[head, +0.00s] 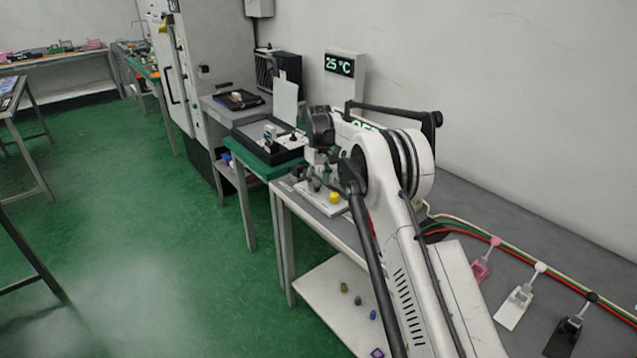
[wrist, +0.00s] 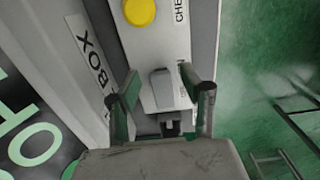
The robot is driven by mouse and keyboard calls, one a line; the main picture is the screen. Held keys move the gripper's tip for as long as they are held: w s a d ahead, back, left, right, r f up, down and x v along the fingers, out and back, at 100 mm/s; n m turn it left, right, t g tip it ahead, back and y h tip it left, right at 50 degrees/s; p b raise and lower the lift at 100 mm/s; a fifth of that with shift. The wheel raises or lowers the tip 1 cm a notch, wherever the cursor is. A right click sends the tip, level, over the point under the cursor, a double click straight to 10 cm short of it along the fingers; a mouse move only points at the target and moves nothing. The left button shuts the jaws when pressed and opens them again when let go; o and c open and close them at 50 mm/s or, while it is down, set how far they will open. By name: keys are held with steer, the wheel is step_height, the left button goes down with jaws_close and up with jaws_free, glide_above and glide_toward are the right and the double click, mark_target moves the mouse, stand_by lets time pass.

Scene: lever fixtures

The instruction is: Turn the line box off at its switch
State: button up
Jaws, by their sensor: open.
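In the wrist view, a pale panel (wrist: 157,45) carries a yellow round button (wrist: 139,12) and a grey switch lever (wrist: 161,84). Beside it is a label ending in "BOX" (wrist: 92,47); the rest of the name is cut off. My gripper (wrist: 167,92) is open, with one finger on each side of the lever. I cannot tell whether either finger touches it. In the head view, the yellow button (head: 335,197) shows on the white fixture (head: 318,200) at the bench's far end; my arm and gripper hide the lever there.
A dark display with large green letters (wrist: 38,135) stands left of the panel, partly cut off. In the head view, pink, white and black lever fixtures (head: 515,305) line the near bench at right, by coloured cables. A green-topped table (head: 262,165) stands beyond the bench.

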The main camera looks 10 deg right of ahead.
jaws_close()
steer(key=shift+w, duration=0.1)
steer(key=shift+w+a+r+g+h+p, duration=0.1)
steer(key=shift+r+g+h+p, duration=0.1)
steer(key=shift+g, duration=0.15)
steer(key=shift+w+r+g+h+p, duration=0.1)
steer(key=shift+g+h+p, duration=0.1)
steer(key=shift+g, duration=0.15)
steer(key=shift+g+p, duration=0.3)
steer(key=shift+p, duration=0.1)
jaws_free()
steer(key=shift+f+b, duration=0.1)
steer(key=shift+b, duration=0.3)
